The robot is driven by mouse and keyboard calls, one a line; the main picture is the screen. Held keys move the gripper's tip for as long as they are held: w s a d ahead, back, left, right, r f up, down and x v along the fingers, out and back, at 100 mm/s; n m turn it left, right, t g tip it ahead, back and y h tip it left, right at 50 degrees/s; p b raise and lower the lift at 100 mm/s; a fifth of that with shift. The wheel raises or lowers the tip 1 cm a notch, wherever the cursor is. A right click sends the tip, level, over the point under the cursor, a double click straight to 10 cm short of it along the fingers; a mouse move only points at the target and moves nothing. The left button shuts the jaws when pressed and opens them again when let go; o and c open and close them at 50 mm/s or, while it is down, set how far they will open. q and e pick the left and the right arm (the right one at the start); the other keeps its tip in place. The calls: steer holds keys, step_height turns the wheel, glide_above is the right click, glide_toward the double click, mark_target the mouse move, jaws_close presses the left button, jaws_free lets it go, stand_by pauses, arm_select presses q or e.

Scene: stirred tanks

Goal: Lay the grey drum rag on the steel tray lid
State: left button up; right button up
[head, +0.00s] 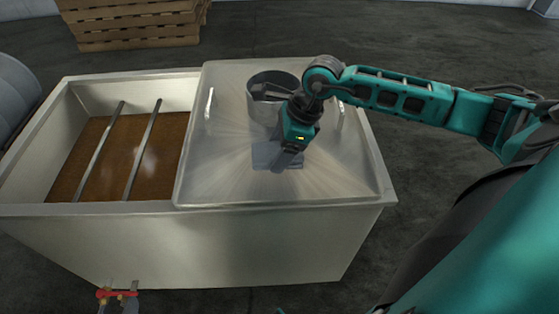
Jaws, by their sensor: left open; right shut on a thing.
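The steel tray lid (225,175) is a broad, shiny plate with raised handles, covering the right part of a pale tank. The grey drum rag (268,155) shows as a small blue-grey square over the front middle of the lid. My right gripper (288,160) points down at the rag and is shut on it, hiding its right part. I cannot tell whether the rag touches the lid or hangs just above it. My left gripper is not in view.
A grey metal bucket (262,110) stands on the lid just behind my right gripper. The tank's open left part holds brown liquid (165,155) crossed by two bars (143,148). A red-handled valve (118,294) is at the tank's front. The lid's left front is clear.

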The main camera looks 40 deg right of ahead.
step_height(320, 180, down, 4)
steer(key=shift+f, duration=0.1)
steer(key=shift+b, duration=0.35)
steer(key=shift+f, duration=0.15)
steer(key=o, duration=0.7)
steer(key=shift+c, duration=0.2)
steer(key=o, duration=0.3)
steer(key=shift+o, duration=0.2)
